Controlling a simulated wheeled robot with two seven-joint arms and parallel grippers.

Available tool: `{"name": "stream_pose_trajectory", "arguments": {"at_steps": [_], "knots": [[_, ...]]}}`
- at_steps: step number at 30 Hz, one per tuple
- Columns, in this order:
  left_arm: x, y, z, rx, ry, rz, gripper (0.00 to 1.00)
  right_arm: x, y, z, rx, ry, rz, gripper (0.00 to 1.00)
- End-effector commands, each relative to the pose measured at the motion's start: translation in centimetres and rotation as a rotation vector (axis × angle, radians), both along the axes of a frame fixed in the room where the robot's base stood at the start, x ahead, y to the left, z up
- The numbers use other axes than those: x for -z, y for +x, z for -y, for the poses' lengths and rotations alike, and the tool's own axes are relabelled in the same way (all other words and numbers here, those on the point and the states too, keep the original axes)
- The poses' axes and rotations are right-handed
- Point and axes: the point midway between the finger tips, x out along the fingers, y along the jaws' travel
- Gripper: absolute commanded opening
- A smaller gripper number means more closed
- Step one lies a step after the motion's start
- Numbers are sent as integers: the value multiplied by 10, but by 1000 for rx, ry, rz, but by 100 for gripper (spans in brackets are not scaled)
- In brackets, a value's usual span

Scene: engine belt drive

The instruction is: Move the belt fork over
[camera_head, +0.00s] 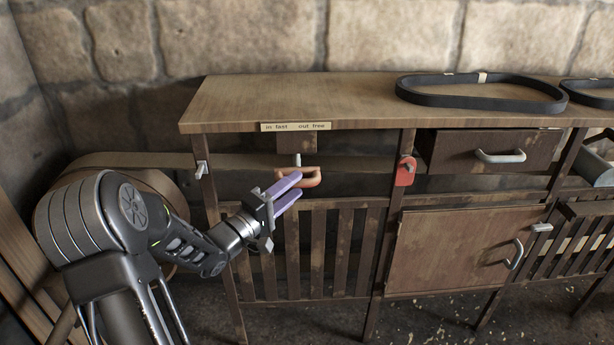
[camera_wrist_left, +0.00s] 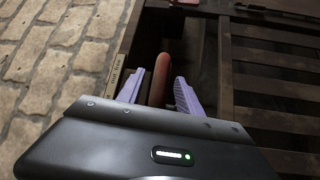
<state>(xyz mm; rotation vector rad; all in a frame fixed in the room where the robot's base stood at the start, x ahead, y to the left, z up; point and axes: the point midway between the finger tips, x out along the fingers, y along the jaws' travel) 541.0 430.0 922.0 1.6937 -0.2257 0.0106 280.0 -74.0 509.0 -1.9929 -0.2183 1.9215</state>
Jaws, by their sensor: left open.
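The belt fork's handle (camera_head: 310,177) is an orange-brown grip below the bench top, under the label strip (camera_head: 294,127) reading "in fast" and "out free". It sits at the left part of the strip to its middle. My left gripper (camera_head: 287,189) reaches it from the left, with purple fingers. In the left wrist view the handle (camera_wrist_left: 160,88) lies between the open fingers (camera_wrist_left: 157,90), with gaps on both sides. I cannot tell whether a finger touches it. My right gripper is not in view.
A wooden bench (camera_head: 300,95) runs along a stone wall. A black belt (camera_head: 480,95) lies on its top. A drawer (camera_head: 490,152) and a cupboard door (camera_head: 462,250) are to the right. A red tag-like part (camera_head: 405,171) hangs on a post. Slats fill the front below the handle.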

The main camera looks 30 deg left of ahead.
Motion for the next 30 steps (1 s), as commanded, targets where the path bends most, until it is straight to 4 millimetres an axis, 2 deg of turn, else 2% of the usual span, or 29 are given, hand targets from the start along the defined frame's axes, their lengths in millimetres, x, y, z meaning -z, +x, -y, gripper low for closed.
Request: {"name": "stream_pose_trajectory", "arguments": {"at_steps": [3, 9, 20, 30], "knots": [[-3, 20, 4, 3, 1, 3, 42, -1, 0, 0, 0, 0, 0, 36], [-7, 46, 7, 1, 0, 1, 42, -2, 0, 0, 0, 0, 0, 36], [-8, 52, 8, 0, 0, 1, 42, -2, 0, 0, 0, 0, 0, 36], [-8, 52, 8, 0, 1, 3, 15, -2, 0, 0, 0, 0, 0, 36]]}}
